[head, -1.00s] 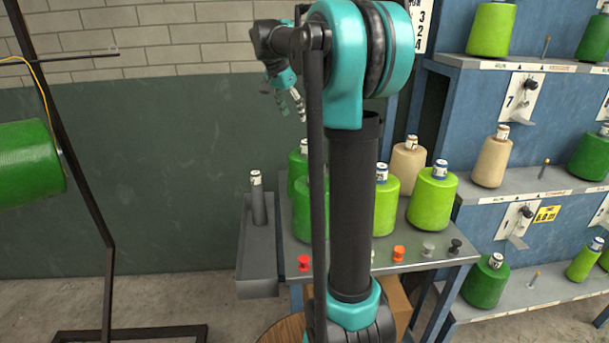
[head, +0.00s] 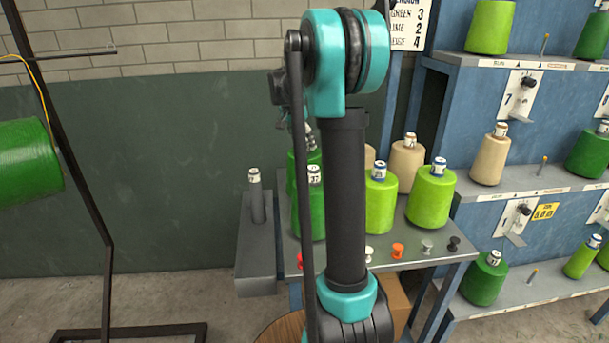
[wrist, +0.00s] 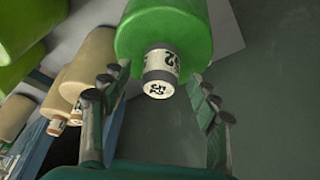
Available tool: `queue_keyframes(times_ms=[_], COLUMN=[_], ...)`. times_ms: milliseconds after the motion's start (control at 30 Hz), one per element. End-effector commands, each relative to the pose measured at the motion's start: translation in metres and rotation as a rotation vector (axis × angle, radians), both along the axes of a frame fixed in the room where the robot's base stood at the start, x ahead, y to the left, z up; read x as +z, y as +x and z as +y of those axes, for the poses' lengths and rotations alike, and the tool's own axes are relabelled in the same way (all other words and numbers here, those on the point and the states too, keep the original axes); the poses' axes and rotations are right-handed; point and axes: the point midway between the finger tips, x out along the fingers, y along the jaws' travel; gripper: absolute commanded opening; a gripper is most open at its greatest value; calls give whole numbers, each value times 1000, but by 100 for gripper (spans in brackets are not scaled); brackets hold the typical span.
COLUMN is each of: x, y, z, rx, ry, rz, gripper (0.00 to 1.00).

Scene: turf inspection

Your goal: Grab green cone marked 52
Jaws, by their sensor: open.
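The green cone marked 52 (wrist: 170,28) is in the wrist view, with its white and dark tube tip (wrist: 160,75) pointing toward me and the number readable. My gripper (wrist: 158,92) is open, one finger on each side of the tube tip, with no clear contact. In the head view my gripper (head: 310,138) is partly hidden by my arm, low over the rear green cone (head: 296,178) on the grey table. That cone is mostly hidden and its number is unreadable there.
A front green cone (head: 318,215), lime cones (head: 431,200) and a beige cone (head: 405,165) crowd the table (head: 405,232). Coloured knobs line its front edge. A grey post (head: 257,200) stands to the left. Blue shelves (head: 480,110) with cones rise at right.

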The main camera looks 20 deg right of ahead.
Motion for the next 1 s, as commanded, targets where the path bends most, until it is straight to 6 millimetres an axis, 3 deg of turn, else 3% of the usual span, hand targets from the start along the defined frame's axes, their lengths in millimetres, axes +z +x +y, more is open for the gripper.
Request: queue_keyframes(times_ms=[133,367,833,1000], x=[-11,-11,-11,-11], y=[2,2,2,2], z=[-4,-4,-4,-4], rx=[0,0,0,0], ry=[0,0,0,0], rz=[0,0,0,0], gripper=[61,61,3,0])
